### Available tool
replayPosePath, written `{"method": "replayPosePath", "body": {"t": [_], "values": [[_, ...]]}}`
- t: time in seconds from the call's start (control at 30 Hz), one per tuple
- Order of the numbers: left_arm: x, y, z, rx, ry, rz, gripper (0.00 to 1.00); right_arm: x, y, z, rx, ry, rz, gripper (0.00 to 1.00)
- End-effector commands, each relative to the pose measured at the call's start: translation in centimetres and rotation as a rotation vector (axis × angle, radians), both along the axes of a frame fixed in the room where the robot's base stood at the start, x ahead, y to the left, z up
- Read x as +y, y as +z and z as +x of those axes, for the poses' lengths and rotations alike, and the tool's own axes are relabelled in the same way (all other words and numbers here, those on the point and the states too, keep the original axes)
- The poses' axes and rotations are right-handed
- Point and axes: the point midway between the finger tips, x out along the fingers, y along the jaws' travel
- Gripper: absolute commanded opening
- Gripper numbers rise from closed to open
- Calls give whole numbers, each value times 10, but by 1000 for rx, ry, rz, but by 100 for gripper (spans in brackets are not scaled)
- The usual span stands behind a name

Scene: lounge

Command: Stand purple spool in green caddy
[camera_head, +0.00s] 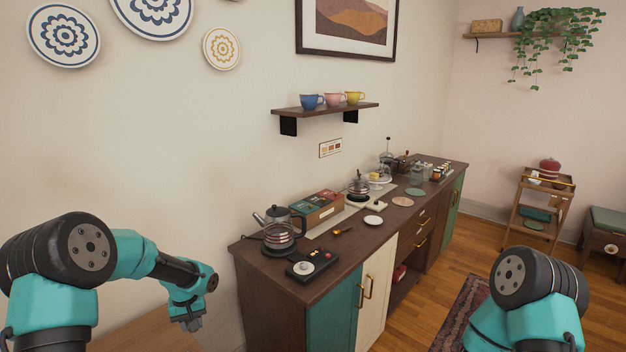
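I cannot make out a purple spool or a green caddy in the head view. My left gripper (191,323) points down over a wooden surface at the lower left, left of the sideboard. Its fingers are small and dark here, so I cannot tell whether they are open or shut. I see nothing clearly held in it. My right arm shows at the lower right, but its gripper is out of the picture.
A long dark-topped sideboard (335,262) runs along the wall. It carries a kettle (286,219), a tea box (317,207), a black scale-like device (310,265) and other items. A wooden cart (519,210) and a green-cushioned stool (608,220) stand right.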

Motion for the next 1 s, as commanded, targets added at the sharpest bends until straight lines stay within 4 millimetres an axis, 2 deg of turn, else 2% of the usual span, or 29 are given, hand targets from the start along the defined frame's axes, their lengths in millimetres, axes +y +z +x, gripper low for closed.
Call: {"method": "replayPosePath", "body": {"t": [0.03,0.2,0.3,0.4,0.57,0.87,1.0], "values": [[-24,-1,12,-2,-94,0,7,0,0,0,0,0,0,0],[-93,-1,41,-6,-402,5,7,0,0,0,0,0,0,0],[-128,-2,52,-6,-555,9,7,0,0,0,0,0,0,0],[-153,-1,59,-6,-662,12,7,0,0,0,0,0,0,0],[-169,-1,62,-6,-736,15,7,0,0,0,0,0,0,0],[-169,-2,62,-6,-738,15,7,0,0,0,0,0,0,0],[-166,-12,60,-3,-720,13,7,0,0,0,0,0,0,0]]}}
